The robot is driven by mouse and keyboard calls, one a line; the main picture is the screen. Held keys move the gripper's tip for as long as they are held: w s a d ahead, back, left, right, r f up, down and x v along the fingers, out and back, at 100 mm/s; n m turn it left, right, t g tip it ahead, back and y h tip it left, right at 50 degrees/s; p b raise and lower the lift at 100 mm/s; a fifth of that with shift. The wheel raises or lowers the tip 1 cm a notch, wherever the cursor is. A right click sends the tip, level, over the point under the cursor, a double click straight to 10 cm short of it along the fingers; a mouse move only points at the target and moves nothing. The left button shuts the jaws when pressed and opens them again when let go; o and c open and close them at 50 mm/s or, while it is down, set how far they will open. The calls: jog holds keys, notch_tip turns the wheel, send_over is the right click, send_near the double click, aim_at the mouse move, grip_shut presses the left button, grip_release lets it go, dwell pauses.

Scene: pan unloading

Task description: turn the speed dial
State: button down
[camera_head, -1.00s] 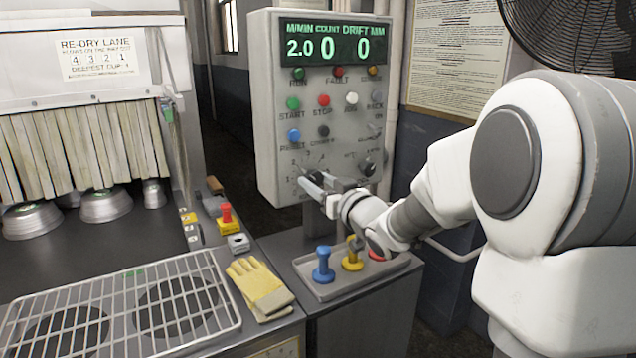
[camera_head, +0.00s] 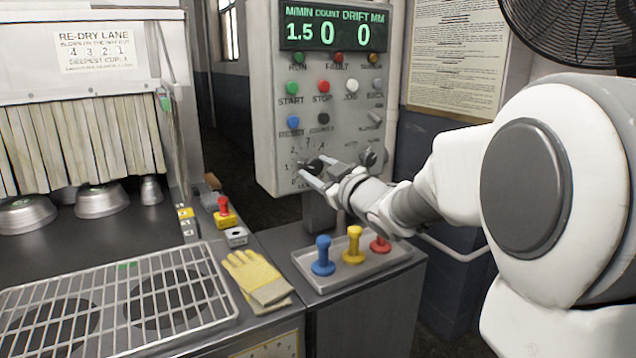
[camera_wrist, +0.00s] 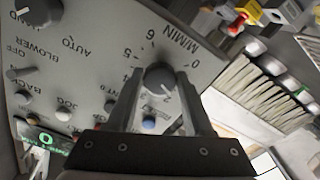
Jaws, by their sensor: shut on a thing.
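The speed dial (camera_head: 314,166) is a dark round knob with a number scale, low on the left of the grey control panel (camera_head: 262,120). In the wrist view the dial (camera_wrist: 160,77) sits between my two fingers, with M/MIN and numbers around it. My gripper (camera_head: 316,175) is shut on the dial, one finger on each side. In the head view the fingers partly cover the dial and its scale. The panel display (camera_head: 335,34) reads 1.5 M/MIN, count 0, drift 0.
Blue, yellow and red knobbed pegs stand in a grey tray (camera_head: 322,282) below the panel. Yellow gloves (camera_head: 257,278) lie beside a wire grid (camera_head: 120,300). A red button on a yellow box (camera_head: 224,211) stands farther back. A second dark knob (camera_head: 367,157) is right of my gripper.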

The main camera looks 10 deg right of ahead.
jog(key=n+b, duration=0.3)
jog(key=n, duration=0.1)
jog(key=shift+f+b, duration=0.15)
jog(key=shift+b, duration=0.15)
jog(key=shift+r+n+b, duration=0.2)
jog(key=shift+n+b, duration=0.85)
jog(key=shift+n, duration=0.75)
jog(key=shift+c, duration=1.6)
grip_release()
jog(key=shift+s+d, duration=0.1)
